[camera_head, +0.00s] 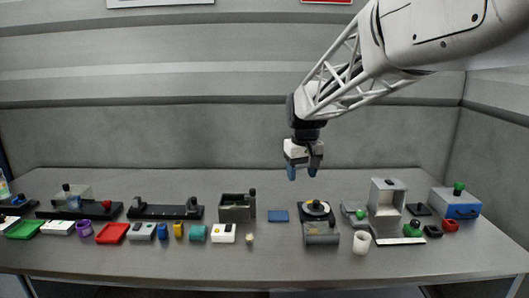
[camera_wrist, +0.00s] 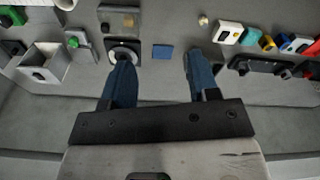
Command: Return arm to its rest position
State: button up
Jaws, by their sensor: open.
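My gripper (camera_head: 304,173) hangs from the white arm above the back part of the table, pointing down. Its two blue fingertips are apart, with nothing between them. In the wrist view, my gripper (camera_wrist: 158,80) also shows open, with one blue finger on each side. Below it the reel labeller's round black disc unit (camera_head: 317,210) stands on the table, apart from the fingers. The flat blue pad (camera_head: 278,216) lies to its left. In the wrist view the blue pad (camera_wrist: 163,51) shows between the two fingers, well below them.
The air around my gripper is clear.

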jog(key=s+d+f+m, duration=0.1)
jog(key=s+d+f, duration=0.1)
jog(key=s, duration=1)
jog(key=s+d+f+m+t, duration=0.1)
jog(key=s+d+f, duration=0.2)
jog(key=s, duration=1)
jog(key=s+d+f+m, duration=0.1)
jog(key=s+d+f, duration=0.2)
jog(key=s, duration=1)
jog(key=shift+s+m, duration=0.2)
jog(key=shift+m, duration=0.1)
